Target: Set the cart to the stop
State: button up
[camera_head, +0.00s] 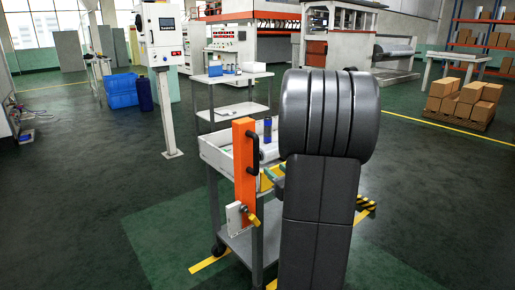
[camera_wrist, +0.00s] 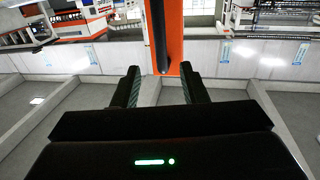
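A black bar handle (camera_head: 255,150) is fixed to the upright. In the wrist view, the upright (camera_wrist: 175,28) and handle (camera_wrist: 158,40) come down from the top centre. My gripper (camera_wrist: 161,76) is open, its two fingers apart, with the handle's end in line with the gap. I cannot tell whether they touch. A black-and-yellow striped block (camera_head: 365,204), apparently the stop, lies on the floor, partly hidden.
Yellow floor lines (camera_head: 208,264) run beside the cart. A grey shelf trolley (camera_head: 228,110) stands behind it and a control box on a post (camera_head: 170,120) behind left. Blue crates (camera_head: 121,92) and a pallet of cartons (camera_head: 463,103) are farther off.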

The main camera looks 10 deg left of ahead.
aim_at(258, 155)
jog(key=x, duration=1.3)
jog(key=shift+w+a, duration=0.2)
jog(key=shift+c, duration=0.2)
grip_shut()
